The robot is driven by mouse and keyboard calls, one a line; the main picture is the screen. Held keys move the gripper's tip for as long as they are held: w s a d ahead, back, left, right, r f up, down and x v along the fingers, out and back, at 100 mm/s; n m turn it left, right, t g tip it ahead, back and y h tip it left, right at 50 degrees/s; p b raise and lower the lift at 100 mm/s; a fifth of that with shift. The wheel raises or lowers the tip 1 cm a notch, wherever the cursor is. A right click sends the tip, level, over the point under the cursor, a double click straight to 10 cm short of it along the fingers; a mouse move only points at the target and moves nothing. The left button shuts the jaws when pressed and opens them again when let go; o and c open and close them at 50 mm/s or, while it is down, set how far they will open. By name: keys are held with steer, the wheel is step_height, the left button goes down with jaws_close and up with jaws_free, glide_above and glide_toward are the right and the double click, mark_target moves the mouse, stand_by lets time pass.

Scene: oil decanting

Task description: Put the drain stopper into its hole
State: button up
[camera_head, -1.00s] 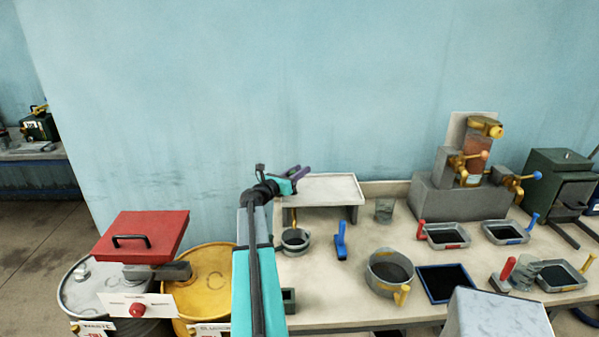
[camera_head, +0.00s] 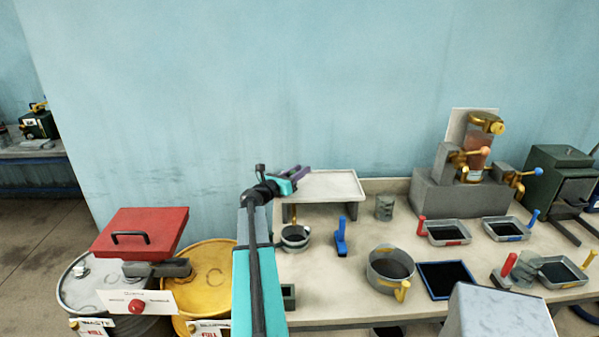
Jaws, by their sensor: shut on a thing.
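My gripper (camera_head: 300,172), with purple fingers, is over the left end of the pale raised tray (camera_head: 335,186) at the back of the bench. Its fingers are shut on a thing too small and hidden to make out. I cannot clearly make out the drain stopper or its hole. A thin golden strand (camera_head: 295,213) hangs under the tray's left end, above a small grey pot (camera_head: 295,232) with dark contents.
A blue-handled tool (camera_head: 341,237) stands right of the pot. A grey pan (camera_head: 390,268), a glass (camera_head: 384,207) and several trays with dark contents are farther right.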

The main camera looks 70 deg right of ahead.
steer(key=shift+f, duration=0.25)
steer(key=o, duration=1.2)
steer(key=shift+a+f, duration=0.1)
steer(key=b+v, duration=0.4)
steer(key=v, duration=0.9)
steer(key=shift+a+r, duration=0.2)
steer(key=shift+a, duration=0.15)
steer(key=shift+w+r, duration=0.1)
